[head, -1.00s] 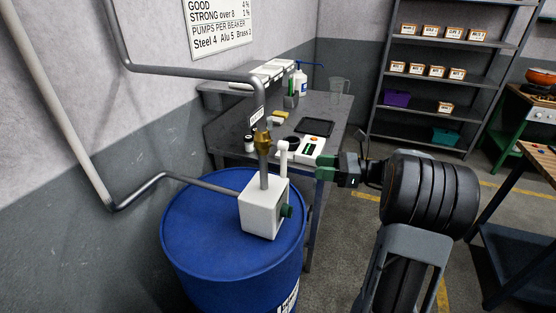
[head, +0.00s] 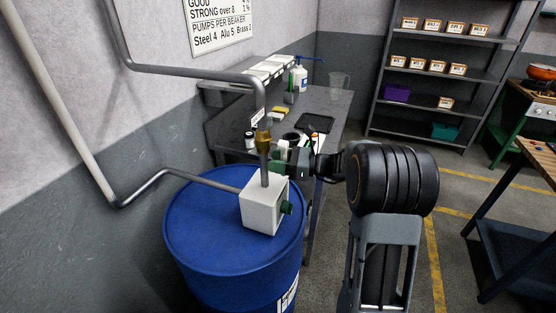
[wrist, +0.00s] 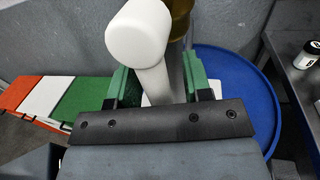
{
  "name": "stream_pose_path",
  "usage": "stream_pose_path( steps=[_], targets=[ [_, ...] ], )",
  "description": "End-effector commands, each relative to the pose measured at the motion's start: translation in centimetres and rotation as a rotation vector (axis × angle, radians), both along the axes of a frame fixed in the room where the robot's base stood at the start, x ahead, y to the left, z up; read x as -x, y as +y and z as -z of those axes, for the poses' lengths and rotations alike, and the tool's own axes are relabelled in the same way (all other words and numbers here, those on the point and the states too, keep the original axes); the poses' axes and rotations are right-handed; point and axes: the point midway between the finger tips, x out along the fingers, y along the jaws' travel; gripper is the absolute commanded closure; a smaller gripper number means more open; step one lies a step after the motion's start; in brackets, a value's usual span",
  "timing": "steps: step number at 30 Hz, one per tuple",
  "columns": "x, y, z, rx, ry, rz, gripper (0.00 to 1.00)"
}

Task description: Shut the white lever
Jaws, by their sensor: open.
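The white lever stands upright on the right side of a white box (head: 262,208) on the blue drum (head: 195,225). In the wrist view the lever (wrist: 138,35) has a round head, and its stem runs down between the green jaws. My gripper (head: 281,162) is at the lever, behind the box's top right corner; it also shows in the wrist view (wrist: 160,80). Its jaws are open, one on each side of the stem. Whether either jaw touches it I cannot tell. The lever's lower end is hidden.
A brass fitting (head: 263,142) and grey pipe rise from the box, close to my gripper. A grey bench (head: 225,133) with bottles and small items stands behind.

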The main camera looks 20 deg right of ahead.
Motion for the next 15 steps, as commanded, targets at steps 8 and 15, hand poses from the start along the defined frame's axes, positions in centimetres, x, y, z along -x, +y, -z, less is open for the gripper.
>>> stream_pose_path(
  steps=[8,15],
  targets=[
    [-0.03,0.04,0.03,0.001,0.0,0.0,0.56],
    [-0.02,0.02,0.02,0.001,0.0,0.001,0.79]
  ],
)
